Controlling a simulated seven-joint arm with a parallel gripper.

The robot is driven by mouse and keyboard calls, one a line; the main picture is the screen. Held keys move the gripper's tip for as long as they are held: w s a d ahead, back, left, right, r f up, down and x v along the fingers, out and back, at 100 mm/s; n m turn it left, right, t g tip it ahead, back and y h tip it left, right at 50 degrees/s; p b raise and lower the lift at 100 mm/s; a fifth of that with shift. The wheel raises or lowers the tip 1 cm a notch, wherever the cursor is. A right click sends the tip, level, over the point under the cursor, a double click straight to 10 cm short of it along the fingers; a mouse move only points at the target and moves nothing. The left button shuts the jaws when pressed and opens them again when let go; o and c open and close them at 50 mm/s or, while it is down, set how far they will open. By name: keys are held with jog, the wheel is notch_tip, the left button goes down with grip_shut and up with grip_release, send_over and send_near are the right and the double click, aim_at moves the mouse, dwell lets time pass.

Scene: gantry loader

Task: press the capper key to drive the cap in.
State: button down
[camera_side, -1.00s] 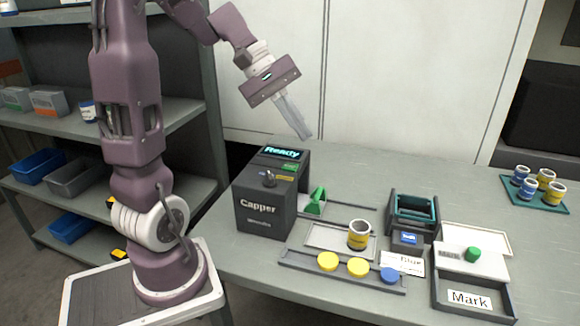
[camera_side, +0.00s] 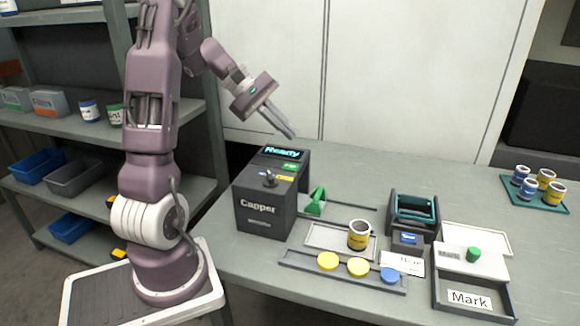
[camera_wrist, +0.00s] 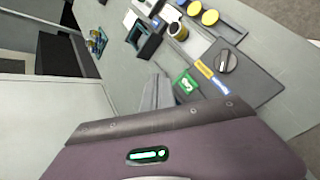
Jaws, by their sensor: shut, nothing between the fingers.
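The dark capper box (camera_side: 262,216) stands on the bench, and its display (camera_side: 283,153) reads "Ready". A green key (camera_side: 290,167) is on its top face below the display; it also shows in the wrist view (camera_wrist: 186,84). My gripper (camera_side: 291,136) is shut and empty, its fingertips above and behind the capper's top, apart from the key. The fingers also show in the wrist view (camera_wrist: 155,92), left of the green key. An open-topped yellow can (camera_side: 359,236) stands on a pale plate right of the capper. I see no cap on it.
A black knob (camera_side: 270,180) sits on the capper's top near the key. A green part (camera_side: 316,201) stands at its right side. A rail holds two yellow caps (camera_side: 327,261) and a blue cap (camera_side: 389,275). A teal mat (camera_side: 518,186) holds several cans.

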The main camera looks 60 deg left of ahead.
aim_at(286, 166)
jog(key=shift+f, duration=2.95)
jog(key=shift+f, duration=0.1)
jog(key=shift+f, duration=0.3)
jog(key=shift+f, duration=0.4)
jog(key=shift+r, duration=0.8)
